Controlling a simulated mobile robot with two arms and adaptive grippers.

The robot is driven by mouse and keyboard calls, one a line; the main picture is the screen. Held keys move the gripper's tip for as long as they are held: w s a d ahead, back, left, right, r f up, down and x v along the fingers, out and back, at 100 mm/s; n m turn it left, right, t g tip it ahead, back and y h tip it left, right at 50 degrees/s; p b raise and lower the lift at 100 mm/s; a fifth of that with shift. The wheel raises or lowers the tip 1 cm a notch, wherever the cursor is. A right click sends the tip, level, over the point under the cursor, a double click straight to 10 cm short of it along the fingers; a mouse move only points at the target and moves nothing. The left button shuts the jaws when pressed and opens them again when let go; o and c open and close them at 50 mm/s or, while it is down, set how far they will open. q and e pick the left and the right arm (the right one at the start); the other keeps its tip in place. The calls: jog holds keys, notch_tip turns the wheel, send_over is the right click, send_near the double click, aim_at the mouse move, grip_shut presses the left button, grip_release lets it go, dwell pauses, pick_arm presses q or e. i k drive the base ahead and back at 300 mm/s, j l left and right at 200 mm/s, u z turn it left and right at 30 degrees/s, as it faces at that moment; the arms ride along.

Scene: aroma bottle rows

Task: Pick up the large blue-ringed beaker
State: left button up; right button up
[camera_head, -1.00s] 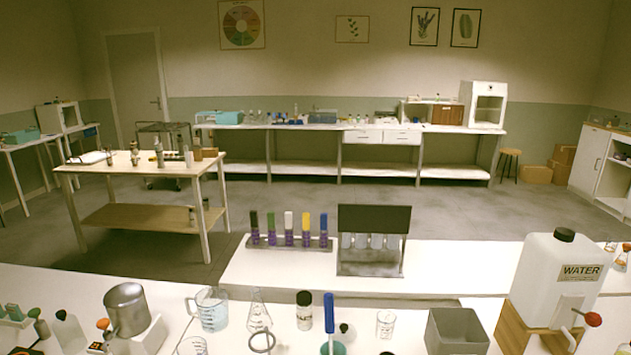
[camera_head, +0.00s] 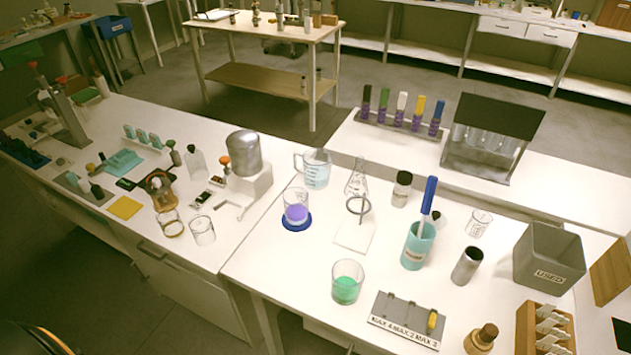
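A clear glass beaker (camera_head: 295,196) with purple contents stands on a round blue base (camera_head: 297,223) near the middle of the bench. A larger clear jug-shaped beaker (camera_head: 316,170) with pale blue liquid and a side handle stands just behind it. Two empty-looking glasses stand to the left, one with a brownish rim (camera_head: 170,224) and one plain (camera_head: 202,231). A glass with green liquid (camera_head: 347,283) stands nearer the front. Neither of my grippers is in view.
A grey box (camera_head: 549,258) stands farther right. White bench top (camera_head: 262,272) is clear left of the green-liquid glass.

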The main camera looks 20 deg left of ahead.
aim_at(294, 199)
jog(key=k+j+u, duration=0.1)
jog(key=j, duration=0.3)
jog(key=k+j+u, duration=0.1)
jog(key=j, duration=0.35)
jog(key=k+j+u, duration=0.1)
jog(key=j, duration=0.35)
jog(key=k+j+u, duration=0.1)
jog(key=j, duration=0.35)
jog(key=k+l, duration=0.05)
